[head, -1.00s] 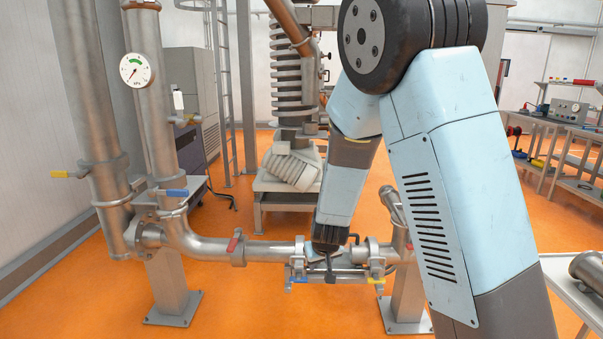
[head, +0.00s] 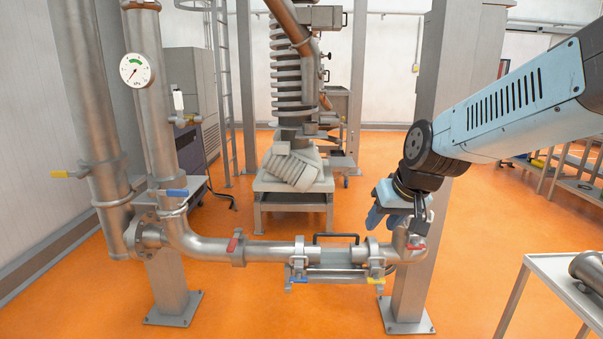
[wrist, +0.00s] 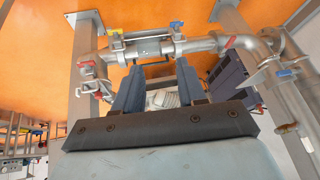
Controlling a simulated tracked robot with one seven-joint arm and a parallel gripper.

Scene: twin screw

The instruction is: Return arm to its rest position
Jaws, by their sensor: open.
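My gripper (head: 383,222) hangs at the right of the pipe run, beside the grey post, with its fingers pointing down. In the wrist view the two dark blue fingers (wrist: 158,75) stand apart with nothing held between them. The arm comes in from the right edge of the head view, bent at a dark joint. A short pipe section (head: 330,253) with a black handle lies in the horizontal line between two clamps. One clamp has a blue lever (head: 299,280), the other a yellow lever (head: 376,281). The gripper appears clear of this section.
A red valve handle (head: 415,246) is close below my gripper. The grey post (head: 412,290) stands right beside it. A white side table (head: 555,275) with a metal pipe piece (head: 590,268) is at the right. Open orange floor lies between the post and table.

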